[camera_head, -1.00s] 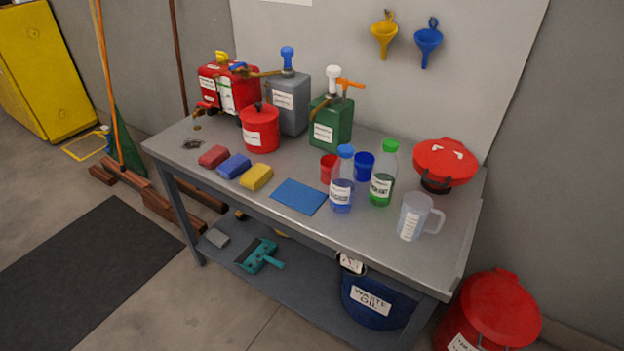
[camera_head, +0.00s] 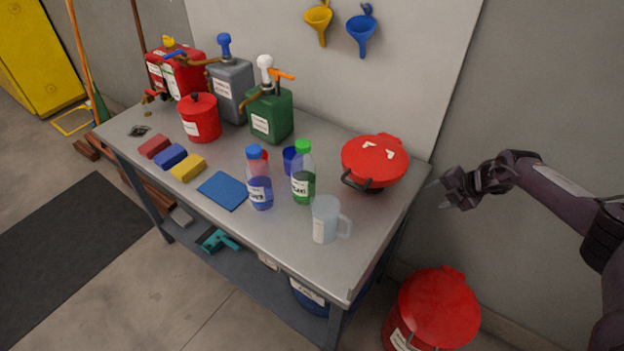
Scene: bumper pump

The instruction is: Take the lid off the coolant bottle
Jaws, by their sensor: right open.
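A clear bottle with green liquid and a green lid (camera_head: 303,146) stands upright on the grey workbench (camera_head: 270,228). Its label (camera_head: 302,188) is too small to read surely, but it looks like the coolant bottle (camera_head: 303,168). The lid is on the bottle. A similar bottle with blue liquid and a blue lid (camera_head: 258,180) stands just to its left. My right gripper (camera_head: 439,196) is open and empty, off the bench's right end, well to the right of the green bottle. My left gripper is not in view.
A clear measuring jug (camera_head: 325,220) stands in front of the green bottle. A blue cup (camera_head: 290,160) is close behind it. A red lidded container (camera_head: 374,160) stands between the bottle and my right gripper. A red bin (camera_head: 432,310) is on the floor at the right.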

